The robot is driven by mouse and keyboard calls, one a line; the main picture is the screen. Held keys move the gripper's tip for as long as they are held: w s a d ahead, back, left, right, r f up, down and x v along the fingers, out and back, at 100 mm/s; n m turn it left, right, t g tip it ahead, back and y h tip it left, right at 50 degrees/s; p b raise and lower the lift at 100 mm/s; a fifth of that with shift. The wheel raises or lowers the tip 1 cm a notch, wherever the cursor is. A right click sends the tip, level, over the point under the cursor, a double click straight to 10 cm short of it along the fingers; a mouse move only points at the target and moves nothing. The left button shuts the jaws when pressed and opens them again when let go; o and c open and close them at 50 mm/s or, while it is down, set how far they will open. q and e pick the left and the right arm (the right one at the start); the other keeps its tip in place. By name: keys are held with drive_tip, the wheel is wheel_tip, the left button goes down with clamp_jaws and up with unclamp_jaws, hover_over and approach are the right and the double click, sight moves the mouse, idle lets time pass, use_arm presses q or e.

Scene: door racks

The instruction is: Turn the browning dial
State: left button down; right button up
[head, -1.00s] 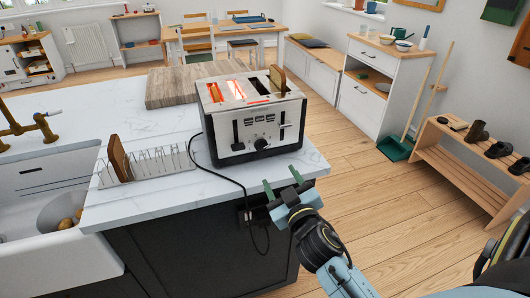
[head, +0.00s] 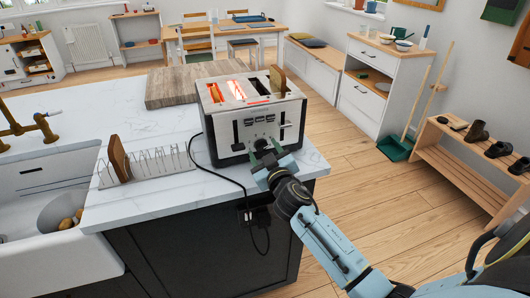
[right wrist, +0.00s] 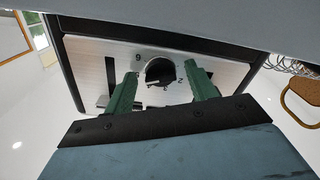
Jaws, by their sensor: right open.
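The toaster (head: 232,118) stands on the white counter, with two slots glowing orange and a slice of bread sticking up at its right end. Its front panel also shows in the right wrist view (right wrist: 90,62). The black browning dial (right wrist: 160,71) is on that panel, with the digits 6 and 2 beside it. My right gripper (head: 266,150) is at the toaster's front and hides the dial in the head view. In the right wrist view its green fingers (right wrist: 160,85) are open, one on each side of the dial, with gaps showing. My left gripper is not in view.
A wire toast rack (head: 150,165) with one brown slice stands left of the toaster. A black cord (head: 222,180) runs from the toaster over the counter edge to a socket. A wooden board (head: 180,86) lies behind.

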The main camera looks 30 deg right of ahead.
drive_tip(key=c, duration=1)
drive_tip(key=n, duration=0.4)
drive_tip(key=shift+r+n+p, duration=0.1)
drive_tip(key=shift+n+p, duration=0.3)
drive_tip(key=n, duration=0.4)
drive_tip(key=shift+d+n+p, duration=0.1)
drive_tip(key=shift+n+p, duration=0.2)
drive_tip(key=shift+p, duration=0.05)
drive_tip(key=n, duration=0.4)
drive_tip(key=shift+r+p, duration=0.15)
drive_tip(key=shift+p, duration=0.25)
drive_tip(key=shift+n+p, duration=0.35)
drive_tip(key=shift+n, duration=1.75)
